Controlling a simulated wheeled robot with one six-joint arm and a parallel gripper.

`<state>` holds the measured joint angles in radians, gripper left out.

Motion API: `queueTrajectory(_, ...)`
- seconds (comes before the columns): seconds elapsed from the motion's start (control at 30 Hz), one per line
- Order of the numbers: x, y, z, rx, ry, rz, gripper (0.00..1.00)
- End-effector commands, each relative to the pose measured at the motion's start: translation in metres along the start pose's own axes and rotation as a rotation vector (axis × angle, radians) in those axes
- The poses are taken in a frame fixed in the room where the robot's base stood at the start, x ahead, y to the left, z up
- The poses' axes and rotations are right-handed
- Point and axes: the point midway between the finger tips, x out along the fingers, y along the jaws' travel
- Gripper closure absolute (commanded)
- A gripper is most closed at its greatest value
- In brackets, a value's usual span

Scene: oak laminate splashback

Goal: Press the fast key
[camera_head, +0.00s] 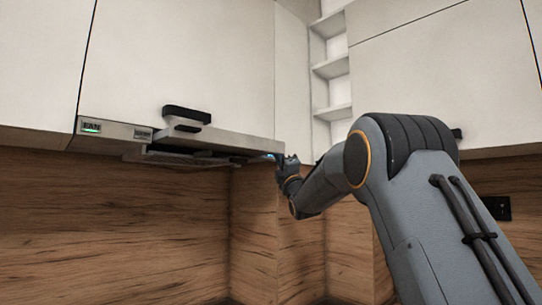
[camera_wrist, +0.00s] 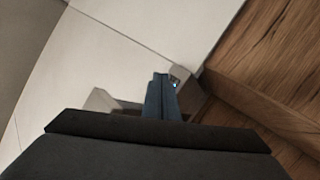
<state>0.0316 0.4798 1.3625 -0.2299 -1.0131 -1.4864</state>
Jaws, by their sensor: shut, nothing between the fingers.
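A slim grey range hood (camera_head: 225,140) is fitted under the white wall cabinets in the head view. Its left front has a lit panel that seems to read FAN (camera_head: 91,127) and a second small panel (camera_head: 142,135) whose label I cannot read. My gripper (camera_head: 275,158) is at the hood's right end, by a small blue light. In the wrist view my gripper (camera_wrist: 160,77) is shut and empty, its fingertips close beside a small key panel (camera_wrist: 176,82) with a blue-lit spot. I cannot read a fast label there, nor tell whether the fingertips touch it.
A dark handle-like part (camera_head: 187,114) stands out at the hood's front. White cabinets (camera_head: 440,70) and open corner shelves (camera_head: 332,68) are above and to the right. The wood splashback (camera_head: 110,215) lies behind, with a black socket (camera_head: 497,208) at right. Space below the hood is clear.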

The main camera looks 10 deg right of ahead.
Motion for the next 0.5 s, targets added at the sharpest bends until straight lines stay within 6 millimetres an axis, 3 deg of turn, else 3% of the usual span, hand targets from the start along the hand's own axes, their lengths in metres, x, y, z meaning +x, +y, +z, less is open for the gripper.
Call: queueTrajectory(0.5,-0.03,0.02,0.022,0.0,-0.001,0.0,1.0)
